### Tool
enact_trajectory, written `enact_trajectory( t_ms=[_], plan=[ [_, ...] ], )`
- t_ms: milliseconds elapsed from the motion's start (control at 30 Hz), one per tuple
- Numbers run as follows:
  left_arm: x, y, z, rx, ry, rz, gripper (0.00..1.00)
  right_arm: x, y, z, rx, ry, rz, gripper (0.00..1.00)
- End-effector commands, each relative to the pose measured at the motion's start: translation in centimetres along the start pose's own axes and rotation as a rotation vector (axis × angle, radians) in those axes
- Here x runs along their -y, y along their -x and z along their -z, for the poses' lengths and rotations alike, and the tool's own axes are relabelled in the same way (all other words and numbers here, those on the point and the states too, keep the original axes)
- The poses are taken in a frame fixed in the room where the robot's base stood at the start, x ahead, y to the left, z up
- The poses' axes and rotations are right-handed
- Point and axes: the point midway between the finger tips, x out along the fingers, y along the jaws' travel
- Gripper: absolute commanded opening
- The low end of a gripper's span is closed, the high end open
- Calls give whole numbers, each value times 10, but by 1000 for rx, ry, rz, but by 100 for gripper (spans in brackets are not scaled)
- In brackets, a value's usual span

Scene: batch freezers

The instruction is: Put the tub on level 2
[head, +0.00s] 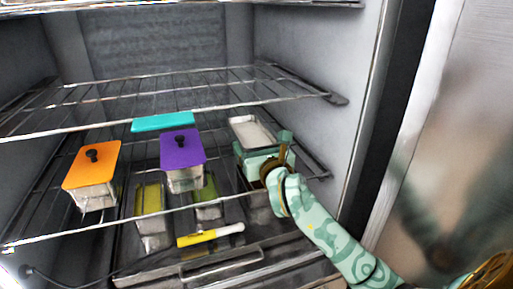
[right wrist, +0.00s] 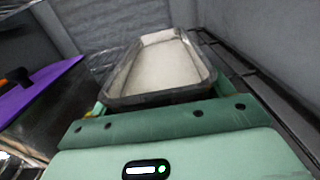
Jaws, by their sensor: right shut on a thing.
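The tub, a rectangular metal pan with pale contents (head: 252,132), is at the right side of the freezer, between the upper and lower racks. It also fills the middle of the right wrist view (right wrist: 160,68), looking roughly level. My mint-green right gripper (head: 260,150) is shut on it, with fingers along its sides. The lower wire rack (head: 60,238) is at the tub's height or just below; I cannot tell whether the tub rests on it. The upper wire rack (head: 75,127) is above and looks empty. My left gripper is not in view.
An orange-lidded container (head: 92,165) and a purple-lidded one (head: 182,148) stand left of the tub, with a teal lid (head: 162,122) behind. Below are yellow-green tubs (head: 150,200) and a yellow-and-white tool (head: 210,235). The freezer's right wall (head: 350,60) is close to my arm.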

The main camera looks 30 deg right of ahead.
Motion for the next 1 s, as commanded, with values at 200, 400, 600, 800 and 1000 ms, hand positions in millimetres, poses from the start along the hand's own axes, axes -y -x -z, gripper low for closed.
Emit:
enact_trajectory(
  t_ms=[200, 400, 600, 800, 1000],
  plan=[
    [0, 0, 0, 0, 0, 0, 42, 0, 0, -3, 7, 1, 0, 36],
    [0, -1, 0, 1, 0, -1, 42, 0, 0, 1, 1, 0, 1, 100],
    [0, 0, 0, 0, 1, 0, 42, 0, 0, 0, 1, 0, 1, 100],
    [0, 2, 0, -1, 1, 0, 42, 0, 19, -2, 1, 1, -1, 100],
    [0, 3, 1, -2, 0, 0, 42, 0, 68, -1, -1, 1, -1, 100]
  ],
)
